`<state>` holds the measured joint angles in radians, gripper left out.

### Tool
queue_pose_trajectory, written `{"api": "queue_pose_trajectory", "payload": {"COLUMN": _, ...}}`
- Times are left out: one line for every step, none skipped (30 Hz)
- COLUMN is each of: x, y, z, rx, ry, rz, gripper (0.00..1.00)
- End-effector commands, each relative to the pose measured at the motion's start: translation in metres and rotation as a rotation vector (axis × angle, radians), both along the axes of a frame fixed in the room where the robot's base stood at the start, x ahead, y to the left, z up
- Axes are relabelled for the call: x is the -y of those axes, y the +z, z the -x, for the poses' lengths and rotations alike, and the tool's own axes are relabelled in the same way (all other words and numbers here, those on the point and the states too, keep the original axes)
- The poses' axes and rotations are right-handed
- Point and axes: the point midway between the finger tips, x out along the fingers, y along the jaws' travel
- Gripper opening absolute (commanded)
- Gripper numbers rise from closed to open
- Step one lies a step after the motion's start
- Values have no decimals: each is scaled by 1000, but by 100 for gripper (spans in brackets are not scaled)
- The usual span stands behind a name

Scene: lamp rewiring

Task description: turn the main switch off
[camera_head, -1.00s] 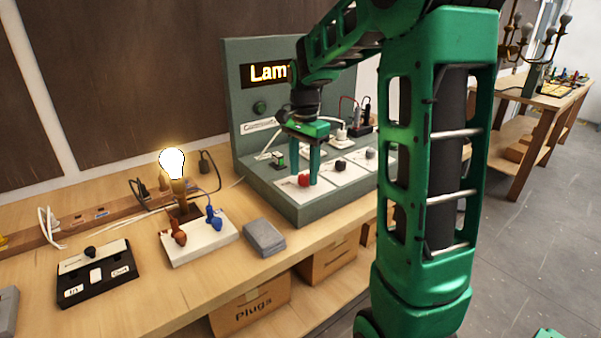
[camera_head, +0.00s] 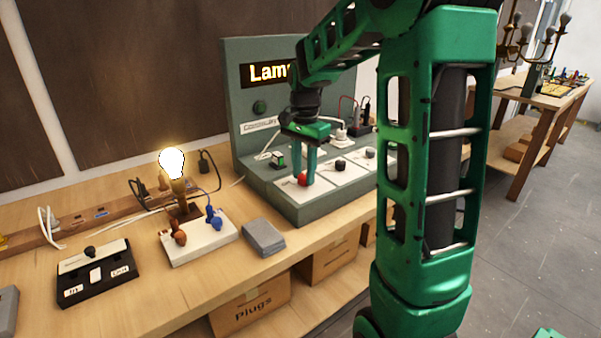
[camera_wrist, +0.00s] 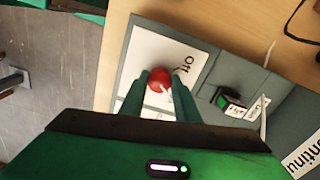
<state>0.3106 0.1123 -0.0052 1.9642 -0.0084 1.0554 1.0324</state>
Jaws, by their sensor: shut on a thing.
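The main switch is a red round knob (camera_head: 301,180) on a white plate at the front of the grey-green test console (camera_head: 300,208). In the wrist view the red knob (camera_wrist: 160,82) sits between my fingertips, with a small white mark on it. The word "Off" shows on the white plate (camera_wrist: 183,50) beside it. My gripper (camera_head: 307,180) comes down from above and is shut on the red knob; my gripper (camera_wrist: 160,80) partly covers its sides. The bulb (camera_head: 172,163) on the lamp stand glows.
A small black switch with a green face (camera_head: 278,160) stands close behind the knob. Two darker knobs (camera_head: 340,166) sit to the right on their own plates. A grey block (camera_head: 264,238), a white lamp base (camera_head: 200,243) and a black switch box (camera_head: 97,272) lie on the bench to the left.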

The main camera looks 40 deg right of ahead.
Motion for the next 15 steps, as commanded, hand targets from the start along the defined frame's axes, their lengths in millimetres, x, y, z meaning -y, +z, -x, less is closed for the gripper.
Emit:
{"api": "queue_pose_trajectory", "payload": {"x": -1, "y": 1, "z": -2, "rx": 5, "ry": 33, "rz": 1, "gripper": 7}}
{"api": "queue_pose_trajectory", "payload": {"x": -1, "y": 1, "z": -2, "rx": 5, "ry": 53, "rz": 1, "gripper": 7}}
{"api": "queue_pose_trajectory", "payload": {"x": -1, "y": 1, "z": -2, "rx": 6, "ry": 82, "rz": 0, "gripper": 7}}
{"api": "queue_pose_trajectory", "payload": {"x": -1, "y": 1, "z": -2, "rx": 6, "ry": 104, "rz": 0, "gripper": 7}}
{"api": "queue_pose_trajectory", "payload": {"x": -1, "y": 1, "z": -2, "rx": 7, "ry": 129, "rz": 1, "gripper": 7}}
{"api": "queue_pose_trajectory", "payload": {"x": -1, "y": 1, "z": -2, "rx": 7, "ry": 163, "rz": 1, "gripper": 7}}
{"api": "queue_pose_trajectory", "payload": {"x": -1, "y": 1, "z": -2, "rx": 7, "ry": 191, "rz": 1, "gripper": 7}}
{"api": "queue_pose_trajectory", "payload": {"x": -1, "y": 1, "z": -2, "rx": 7, "ry": 219, "rz": 1, "gripper": 7}}
{"api": "queue_pose_trajectory", "payload": {"x": -1, "y": 1, "z": -2, "rx": 7, "ry": 256, "rz": 2, "gripper": 7}}
{"api": "queue_pose_trajectory", "payload": {"x": -1, "y": 1, "z": -2, "rx": 8, "ry": 285, "rz": 1, "gripper": 7}}
{"api": "queue_pose_trajectory", "payload": {"x": -1, "y": 1, "z": -2, "rx": 8, "ry": 314, "rz": 1, "gripper": 7}}
{"api": "queue_pose_trajectory", "payload": {"x": -1, "y": 1, "z": -2, "rx": 8, "ry": 352, "rz": 1, "gripper": 7}}
{"api": "queue_pose_trajectory", "payload": {"x": -1, "y": 2, "z": -2, "rx": 8, "ry": 381, "rz": 1, "gripper": 7}}
{"api": "queue_pose_trajectory", "payload": {"x": -1, "y": 2, "z": -2, "rx": 8, "ry": 410, "rz": 2, "gripper": 7}}
{"api": "queue_pose_trajectory", "payload": {"x": -1, "y": 2, "z": -2, "rx": 8, "ry": 448, "rz": 2, "gripper": 7}}
